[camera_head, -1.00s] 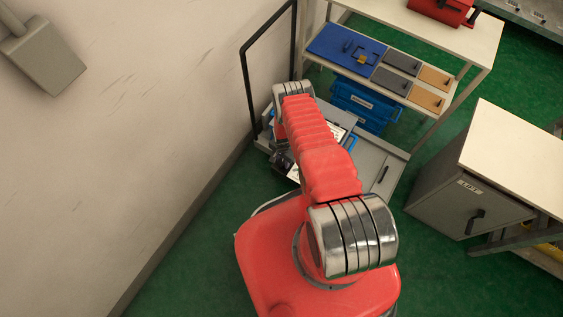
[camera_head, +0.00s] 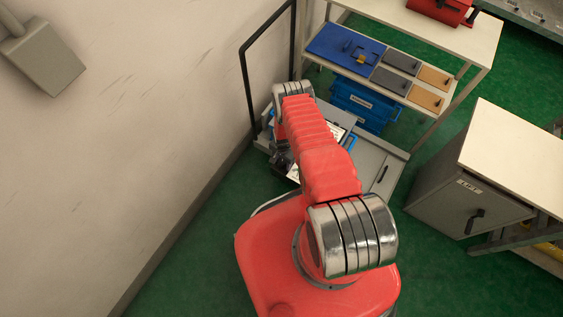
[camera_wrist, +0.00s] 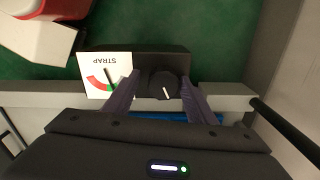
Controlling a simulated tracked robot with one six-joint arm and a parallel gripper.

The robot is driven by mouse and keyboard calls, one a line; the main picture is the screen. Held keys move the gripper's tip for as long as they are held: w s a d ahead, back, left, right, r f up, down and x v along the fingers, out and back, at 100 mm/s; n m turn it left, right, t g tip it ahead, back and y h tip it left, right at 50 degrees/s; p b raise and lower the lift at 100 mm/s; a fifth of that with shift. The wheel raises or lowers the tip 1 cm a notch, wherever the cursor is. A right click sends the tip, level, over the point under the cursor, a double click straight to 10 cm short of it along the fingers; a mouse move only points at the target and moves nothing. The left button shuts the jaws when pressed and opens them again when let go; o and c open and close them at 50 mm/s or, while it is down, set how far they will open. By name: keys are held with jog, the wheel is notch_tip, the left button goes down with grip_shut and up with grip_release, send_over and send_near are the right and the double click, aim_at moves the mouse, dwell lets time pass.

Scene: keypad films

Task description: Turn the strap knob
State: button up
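In the wrist view the strap knob (camera_wrist: 166,86) is round and black with a white pointer line, on the face of a black box (camera_wrist: 160,60). Beside it is a white dial card (camera_wrist: 97,66), marked STRAP upside down, with a red-to-green arc and a dark needle. My gripper (camera_wrist: 162,84) has its two fingers on either side of the knob, apart from each other. A small gap shows on the left of the knob; contact on the right cannot be told. In the head view my arm hides the knob and fingers.
A grey cart (camera_head: 369,168) with a black frame handle (camera_head: 245,75) stands by the wall. A grey cabinet (camera_head: 455,200) stands right. Green floor between is clear.

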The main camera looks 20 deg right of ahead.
aim_at(282, 161)
jog(key=shift+o, duration=0.4)
jog(key=shift+w+r, duration=0.1)
jog(key=shift+w, duration=0.1)
jog(key=shift+r, duration=0.1)
jog(key=shift+w+r, duration=0.1)
jog(key=shift+r, duration=0.4)
notch_tip(282, 161, up, 12)
jog(key=shift+r, duration=0.2)
dwell(0.3)
jog(key=m, duration=0.2)
jog(key=shift+m, duration=0.4)
jog(key=shift+f, duration=6.85)
